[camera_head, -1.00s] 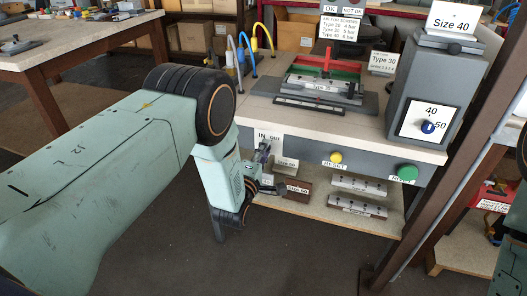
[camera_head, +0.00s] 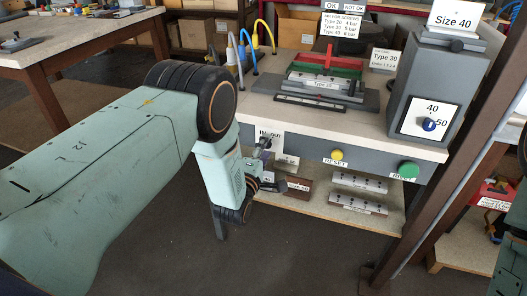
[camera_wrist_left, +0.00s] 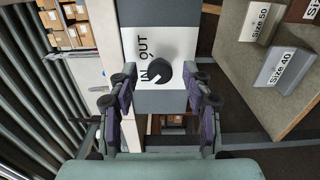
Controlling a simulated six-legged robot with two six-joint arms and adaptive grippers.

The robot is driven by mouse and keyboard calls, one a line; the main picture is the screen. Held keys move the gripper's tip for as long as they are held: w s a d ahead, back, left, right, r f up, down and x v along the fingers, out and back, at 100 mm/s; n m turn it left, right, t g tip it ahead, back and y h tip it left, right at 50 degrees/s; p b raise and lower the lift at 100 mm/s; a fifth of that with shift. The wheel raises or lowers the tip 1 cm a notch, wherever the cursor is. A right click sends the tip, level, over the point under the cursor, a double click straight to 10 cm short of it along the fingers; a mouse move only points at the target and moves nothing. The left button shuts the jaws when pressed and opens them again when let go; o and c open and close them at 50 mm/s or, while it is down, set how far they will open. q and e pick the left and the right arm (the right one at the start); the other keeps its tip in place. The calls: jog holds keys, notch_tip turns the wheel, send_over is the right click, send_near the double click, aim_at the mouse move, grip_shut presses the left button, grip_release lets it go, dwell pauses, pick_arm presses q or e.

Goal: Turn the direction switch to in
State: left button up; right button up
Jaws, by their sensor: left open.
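The direction switch is a dark knob (camera_head: 264,144) on the grey front of the workbench, under a white IN/OUT label (camera_head: 272,134). In the left wrist view the knob (camera_wrist_left: 160,72) sits beside the sideways words IN and OUT; I cannot tell exactly which way it points. My left gripper (camera_head: 267,170) is in front of the bench, close to the switch. In the wrist view its fingers (camera_wrist_left: 161,88) are open, one on each side of the knob in the picture. They show clear gaps to it, and nothing is held. My right gripper is not in view.
To the right on the same front are a yellow RESET button (camera_head: 337,154) and a green button (camera_head: 408,170). A shelf (camera_head: 310,217) below holds metal profiles. A grey box with a blue knob (camera_head: 429,124) stands on the bench. Open floor lies in front.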

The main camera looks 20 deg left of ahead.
pick_arm(q)
jog(key=s, duration=1.2)
jog(key=shift+a, duration=0.2)
jog(key=s+a+f+m+g, duration=0.2)
jog(key=s+f+m+g, duration=0.9)
jog(key=s+f, duration=0.35)
jog(key=s+a+m+g, duration=0.1)
jog(key=s+m+g, duration=0.5)
jog(key=s, duration=1.4)
jog(key=shift+a+r+g+y, duration=0.2)
jog(key=shift+g+y, duration=0.1)
jog(key=shift+g, duration=0.2)
